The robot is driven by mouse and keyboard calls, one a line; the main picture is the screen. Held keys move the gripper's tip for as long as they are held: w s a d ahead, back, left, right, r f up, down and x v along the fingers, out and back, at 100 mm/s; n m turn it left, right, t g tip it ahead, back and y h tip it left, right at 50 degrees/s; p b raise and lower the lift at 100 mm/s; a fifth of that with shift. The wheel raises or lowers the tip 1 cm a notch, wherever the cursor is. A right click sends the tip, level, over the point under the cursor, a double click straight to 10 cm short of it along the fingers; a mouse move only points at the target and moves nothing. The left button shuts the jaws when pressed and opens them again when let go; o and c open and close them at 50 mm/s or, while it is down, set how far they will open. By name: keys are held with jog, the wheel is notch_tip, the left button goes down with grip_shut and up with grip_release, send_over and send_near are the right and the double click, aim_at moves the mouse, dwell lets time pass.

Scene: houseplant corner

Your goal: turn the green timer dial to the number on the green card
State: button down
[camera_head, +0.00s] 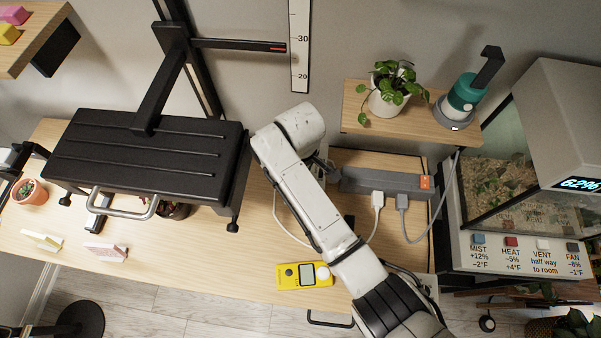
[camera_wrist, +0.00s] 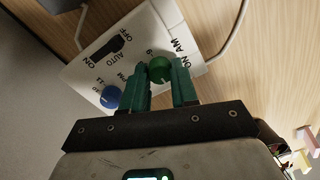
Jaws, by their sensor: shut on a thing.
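In the wrist view the timer (camera_wrist: 190,38) is a white box on the wooden desk, seen tilted. Its green dial (camera_wrist: 159,68) sits between the green fingers of my gripper (camera_wrist: 161,80), which is shut on it. The lettering "ON AM" is beside the dial, and a mark like "9" shows by it. A blue dial (camera_wrist: 110,97) with "PM" and numbers near it is to the left, and a black switch (camera_wrist: 107,48) marked ON, AUTO, OFF is above. In the head view my arm hides the gripper and most of the timer. I cannot make out a green card.
A black slatted shelf (camera_head: 150,160) on a stand is left of my arm. A grey power strip (camera_head: 385,182) with plugs and cables lies to the right. A yellow meter (camera_head: 303,275) is at the desk's front edge.

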jog(key=c, duration=0.9)
grip_release()
jog(key=shift+o, duration=0.2)
notch_tip(320, 180, up, 11)
jog(key=shift+f, duration=0.1)
